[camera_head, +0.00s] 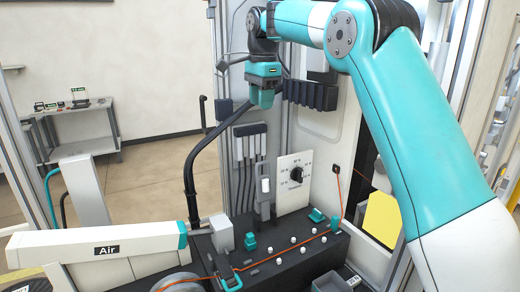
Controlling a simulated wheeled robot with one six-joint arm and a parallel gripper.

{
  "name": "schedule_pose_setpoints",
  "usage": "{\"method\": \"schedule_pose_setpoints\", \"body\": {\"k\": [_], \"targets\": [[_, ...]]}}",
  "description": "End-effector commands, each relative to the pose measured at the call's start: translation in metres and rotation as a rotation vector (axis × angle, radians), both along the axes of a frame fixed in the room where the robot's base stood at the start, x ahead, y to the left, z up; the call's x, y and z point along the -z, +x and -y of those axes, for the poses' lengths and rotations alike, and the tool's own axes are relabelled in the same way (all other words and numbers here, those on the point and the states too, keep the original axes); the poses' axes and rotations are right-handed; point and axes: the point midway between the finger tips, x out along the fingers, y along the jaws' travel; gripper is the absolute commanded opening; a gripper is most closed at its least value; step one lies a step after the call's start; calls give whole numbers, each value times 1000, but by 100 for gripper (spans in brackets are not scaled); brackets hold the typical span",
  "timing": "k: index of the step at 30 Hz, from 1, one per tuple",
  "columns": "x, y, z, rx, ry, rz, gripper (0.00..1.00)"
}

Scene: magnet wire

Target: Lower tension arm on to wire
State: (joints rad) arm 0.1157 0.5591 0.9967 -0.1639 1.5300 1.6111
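An orange wire (270,259) runs across a black block (290,272), past several small white posts and teal guides, then up to a small dark fitting at the right. I cannot tell for sure which part is the tension arm; a grey upright lever (264,200) with a white piece stands behind the block, above the wire and apart from it. A teal loop (231,283) lies at the wire near the block's front left. My gripper (264,102) is high at upper middle, pointing down, well above the wire and lever. Its fingertips are too small to read.
A dial panel (294,184) stands behind the block. A black curved tube (190,180) rises at the left. A grey bench (85,125) is far left. A yellow panel (382,217) is at the right.

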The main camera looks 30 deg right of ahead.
Motion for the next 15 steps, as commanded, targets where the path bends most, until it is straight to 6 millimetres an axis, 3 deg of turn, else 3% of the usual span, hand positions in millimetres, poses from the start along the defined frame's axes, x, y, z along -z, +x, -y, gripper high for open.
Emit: {"method": "schedule_pose_setpoints", "body": {"k": [15], "targets": [[91, 5, 2, 13, 1, -5, 38]]}}
